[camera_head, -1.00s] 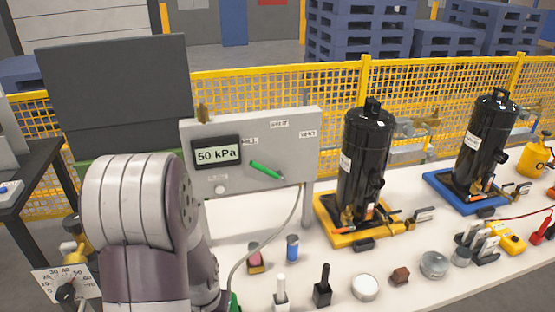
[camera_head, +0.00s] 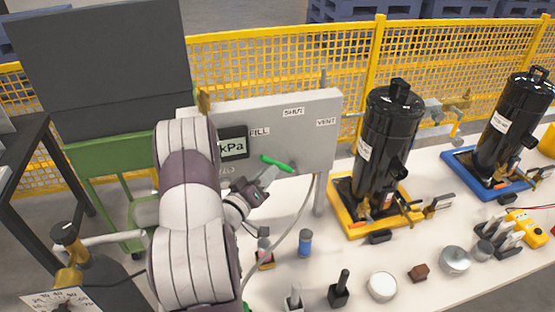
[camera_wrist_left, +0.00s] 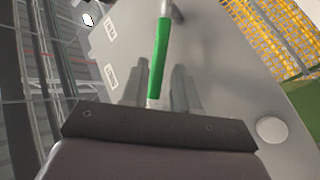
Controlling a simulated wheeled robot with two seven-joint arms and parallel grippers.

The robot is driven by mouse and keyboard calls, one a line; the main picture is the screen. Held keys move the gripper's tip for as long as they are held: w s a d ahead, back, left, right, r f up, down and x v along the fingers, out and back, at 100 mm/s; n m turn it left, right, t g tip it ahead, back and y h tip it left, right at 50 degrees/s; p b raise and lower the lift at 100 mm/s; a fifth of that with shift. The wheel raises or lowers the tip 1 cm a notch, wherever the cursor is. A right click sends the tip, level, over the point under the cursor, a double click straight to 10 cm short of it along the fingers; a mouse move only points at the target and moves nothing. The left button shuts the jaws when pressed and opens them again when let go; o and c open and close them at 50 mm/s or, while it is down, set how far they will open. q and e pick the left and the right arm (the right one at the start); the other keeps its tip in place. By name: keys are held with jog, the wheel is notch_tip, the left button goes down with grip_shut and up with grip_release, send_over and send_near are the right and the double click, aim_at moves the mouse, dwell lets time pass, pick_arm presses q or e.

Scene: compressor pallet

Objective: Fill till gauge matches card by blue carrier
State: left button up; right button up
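The grey panel (camera_head: 220,108) carries a display (camera_head: 233,147) on which only "kPa" shows; my left arm covers the digits. A green lever (camera_head: 277,163) slants on the panel, its left end higher, below the labels FILL, SHUT and VENT. My left gripper (camera_head: 268,178) is just below the lever. In the left wrist view the fingers (camera_wrist_left: 158,88) are apart with the green lever (camera_wrist_left: 160,55) between them; I cannot tell whether they touch it. The blue carrier (camera_head: 475,180) holds a black tank (camera_head: 513,125). My right gripper is not in view.
A yellow carrier (camera_head: 350,222) with another black tank (camera_head: 385,150) stands mid-table. A hose (camera_head: 285,242) hangs from the panel. Small jars, brushes and a blue cylinder (camera_head: 305,243) line the table front.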

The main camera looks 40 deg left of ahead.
aim_at(276, 163)
pick_arm(q)
jog(key=w, duration=0.4)
jog(key=shift+w+r+p, duration=0.2)
jog(key=shift+w+p, duration=0.1)
jog(key=shift+p, duration=0.1)
jog(key=shift+w+a+f, duration=0.2)
jog(key=shift+w, duration=0.25)
grip_shut()
jog(key=shift+r, duration=0.1)
